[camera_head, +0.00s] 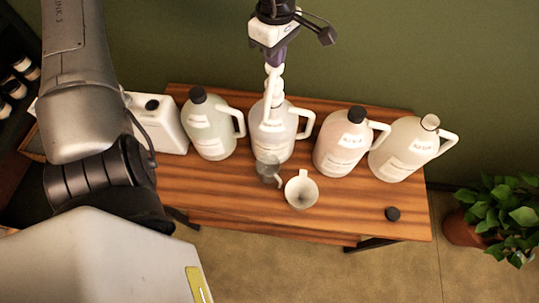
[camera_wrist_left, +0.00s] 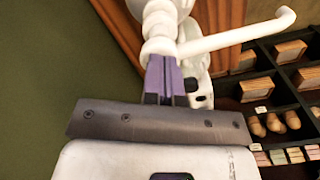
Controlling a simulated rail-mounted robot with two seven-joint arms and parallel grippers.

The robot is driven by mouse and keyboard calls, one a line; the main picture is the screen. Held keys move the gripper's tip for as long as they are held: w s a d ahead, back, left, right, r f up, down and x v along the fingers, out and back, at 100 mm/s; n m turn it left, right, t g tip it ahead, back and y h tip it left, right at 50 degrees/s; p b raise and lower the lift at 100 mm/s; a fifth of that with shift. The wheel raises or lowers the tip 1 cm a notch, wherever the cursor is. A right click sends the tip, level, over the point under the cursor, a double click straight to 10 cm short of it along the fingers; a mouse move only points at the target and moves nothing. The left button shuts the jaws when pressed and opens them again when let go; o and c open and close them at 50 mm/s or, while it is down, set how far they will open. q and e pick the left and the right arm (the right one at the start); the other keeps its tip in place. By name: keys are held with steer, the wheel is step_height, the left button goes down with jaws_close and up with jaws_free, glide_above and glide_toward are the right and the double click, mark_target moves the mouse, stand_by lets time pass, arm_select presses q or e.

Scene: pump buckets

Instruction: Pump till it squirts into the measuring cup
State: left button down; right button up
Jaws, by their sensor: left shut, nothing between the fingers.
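The pump (camera_head: 267,105) stands on the second jug from the left (camera_head: 284,142), its white spout pointing toward the front. My left gripper (camera_head: 270,62) is shut and empty at the pump's top, its purple fingers against or just over the white head. In the left wrist view the shut fingers (camera_wrist_left: 165,80) meet the pump head (camera_wrist_left: 160,32), with the spout (camera_wrist_left: 240,38) reaching right; contact is unclear. A small see-through grey cup (camera_head: 268,168), possibly the measuring cup, stands before the pump jug. A white handled vessel (camera_head: 301,192) stands right of it. My right gripper is not in view.
On the wooden table (camera_head: 350,222) stand a capped jug at left (camera_head: 208,128), a white canister (camera_head: 160,128), a pinkish capped jug (camera_head: 341,145) and an uncapped jug (camera_head: 402,150). A black cap (camera_head: 392,214) lies at the front right. A plant (camera_head: 510,210) stands beyond the right end.

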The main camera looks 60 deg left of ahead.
arm_select(q)
steer(key=shift+r, duration=0.1)
steer(key=shift+r+p, duration=1.55)
steer(key=shift+r, duration=0.95)
steer(key=shift+f, duration=0.2)
